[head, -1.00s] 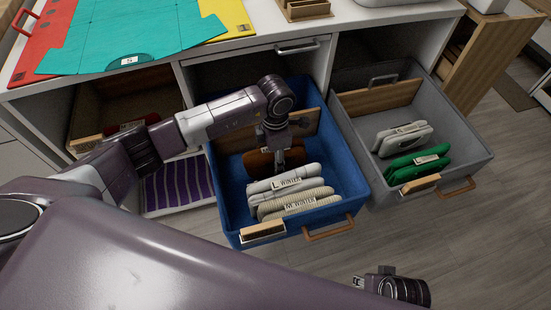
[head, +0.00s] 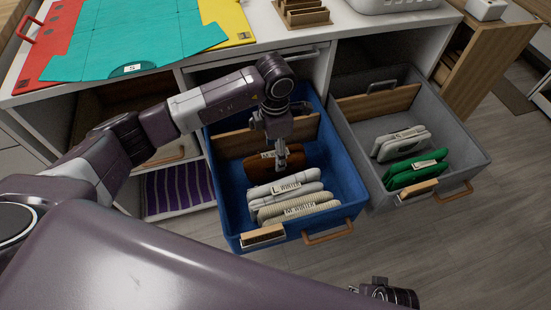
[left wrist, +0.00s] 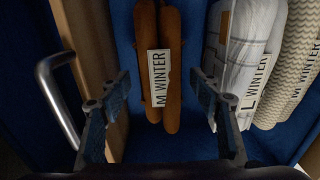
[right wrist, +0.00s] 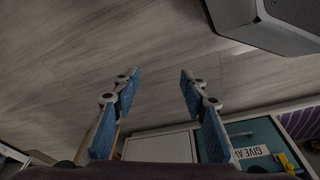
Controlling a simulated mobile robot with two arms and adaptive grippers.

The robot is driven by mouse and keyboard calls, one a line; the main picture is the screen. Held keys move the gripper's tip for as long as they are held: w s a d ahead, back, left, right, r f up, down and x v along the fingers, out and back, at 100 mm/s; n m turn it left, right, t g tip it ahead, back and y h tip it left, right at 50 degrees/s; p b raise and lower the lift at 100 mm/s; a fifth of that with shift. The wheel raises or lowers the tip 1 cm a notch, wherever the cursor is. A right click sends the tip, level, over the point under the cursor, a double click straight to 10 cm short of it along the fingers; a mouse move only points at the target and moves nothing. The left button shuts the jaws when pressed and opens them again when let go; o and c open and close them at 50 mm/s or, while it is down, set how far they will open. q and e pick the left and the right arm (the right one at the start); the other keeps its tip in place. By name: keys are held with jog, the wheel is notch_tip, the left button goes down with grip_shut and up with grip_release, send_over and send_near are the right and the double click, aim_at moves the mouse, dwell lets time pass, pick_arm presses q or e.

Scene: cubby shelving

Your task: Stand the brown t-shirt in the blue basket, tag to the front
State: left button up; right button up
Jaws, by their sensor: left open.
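The brown t-shirt (head: 258,164) stands folded on edge in the blue basket (head: 228,205), between the basket's wooden back board and the light winter clothes. Its white "M WINTER" tag (left wrist: 160,77) shows on its upper edge in the left wrist view, where the shirt (left wrist: 172,110) is seen from above. My left gripper (head: 281,160) points down over the shirt. In its wrist view the fingers (left wrist: 160,90) are open, one on each side of the shirt with gaps. My right gripper (right wrist: 159,75) is open and empty over the floor.
White (head: 285,190) and cream (head: 300,212) folded clothes stand in front of the brown shirt. A grey basket (head: 345,140) with white and green clothes is at right. A teal folding board (head: 130,40) lies on the counter.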

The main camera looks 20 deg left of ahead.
pick_arm(q)
notch_tip(320, 180, up, 5)
jog(key=shift+r, duration=0.1)
pick_arm(e)
jog(key=shift+s+f, duration=0.35)
jog(key=shift+f, duration=0.55)
